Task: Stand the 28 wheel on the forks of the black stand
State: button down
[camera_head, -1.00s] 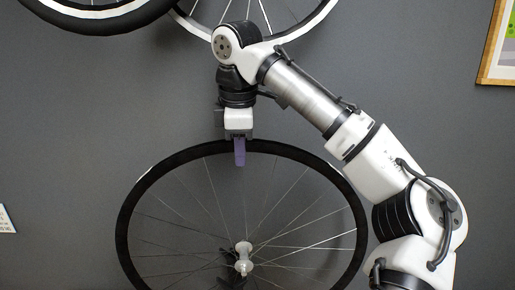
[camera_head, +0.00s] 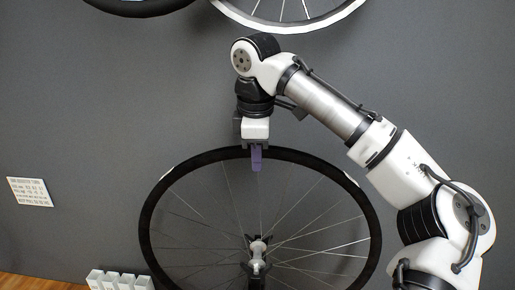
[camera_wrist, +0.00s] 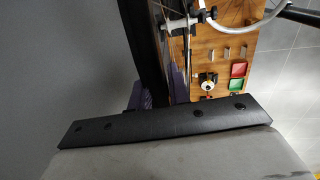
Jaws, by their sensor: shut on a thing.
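A large black-rimmed spoked wheel (camera_head: 372,215), which I take for the 28 wheel, hangs upright from my gripper (camera_head: 257,160). The purple fingers are shut on the top of its rim. Its pale hub (camera_head: 257,250) shows in the middle, and its bottom is cut off by the frame. Dark parts just below the hub may be the black stand (camera_head: 256,273). I cannot tell whether they touch the wheel. In the wrist view the dark rim (camera_wrist: 147,55) runs up between the purple fingers (camera_wrist: 160,92).
Other wheels (camera_head: 290,28) are above my arm. A white slotted block (camera_head: 118,280) is at lower left, near the wood surface (camera_head: 35,284). A small sign (camera_head: 30,191) is on the grey wall.

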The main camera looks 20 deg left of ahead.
jog(key=shift+f, duration=0.2)
jog(key=c, duration=1.2)
grip_release()
jog(key=shift+c, duration=0.2)
